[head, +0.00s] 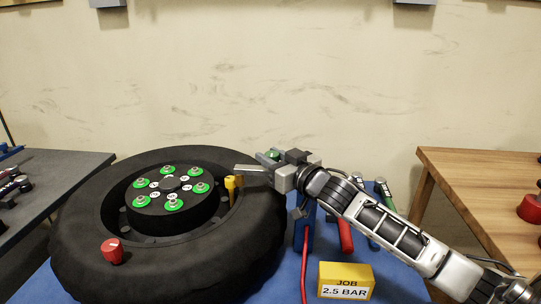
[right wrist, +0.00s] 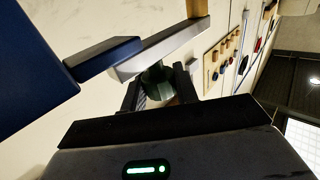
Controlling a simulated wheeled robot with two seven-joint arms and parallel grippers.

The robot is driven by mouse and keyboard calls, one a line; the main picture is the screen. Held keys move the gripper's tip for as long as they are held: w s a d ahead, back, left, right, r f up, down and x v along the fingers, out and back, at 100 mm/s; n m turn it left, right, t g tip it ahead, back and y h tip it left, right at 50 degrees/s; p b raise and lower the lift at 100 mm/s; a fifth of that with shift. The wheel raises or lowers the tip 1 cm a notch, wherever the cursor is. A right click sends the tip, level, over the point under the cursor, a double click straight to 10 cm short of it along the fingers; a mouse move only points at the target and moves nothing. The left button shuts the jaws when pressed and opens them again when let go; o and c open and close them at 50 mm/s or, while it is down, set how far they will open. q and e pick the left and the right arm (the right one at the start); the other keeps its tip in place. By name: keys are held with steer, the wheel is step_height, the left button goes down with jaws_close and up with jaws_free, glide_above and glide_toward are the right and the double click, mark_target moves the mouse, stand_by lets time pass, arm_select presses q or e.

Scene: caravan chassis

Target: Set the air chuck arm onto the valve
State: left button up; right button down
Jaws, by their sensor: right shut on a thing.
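The air chuck arm (head: 252,169) is a grey bar reaching left over the tyre's right inner edge. Its bar also shows in the right wrist view (right wrist: 160,50), beside a dark blue bar. My right gripper (head: 272,160) is shut on its green grip (right wrist: 155,84), between the two dark fingers. A yellow piece (head: 233,186) stands at the wheel rim, just below the bar's left end. A yellow piece (right wrist: 197,8) also shows at the bar's far end in the wrist view. The valve is not clearly distinguishable; I cannot tell whether the arm touches it. My left gripper is not in view.
The black tyre (head: 75,230) lies flat around a hub with green-ringed nuts. A red knob (head: 113,251) sits on it. A blue post (head: 301,232) with a red hose and a yellow "JOB 2.5 BAR" block (head: 345,281) are right. A wooden table (head: 480,180) stands far right.

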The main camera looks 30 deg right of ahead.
steer(key=shift+w+a+r, duration=0.1)
steer(key=shift+w+a, duration=0.05)
steer(key=shift+a, duration=0.1)
steer(key=c, duration=1.4)
jaws_free()
steer(key=shift+c, duration=0.2)
steer(key=o, duration=0.4)
steer(key=shift+w+a, duration=0.15)
steer(key=shift+c, duration=0.2)
steer(key=shift+s, duration=0.5)
steer(key=s+d, duration=0.1)
steer(key=s, duration=1.4)
steer(key=shift+d+b, duration=0.25)
steer(key=shift+b, duration=0.2)
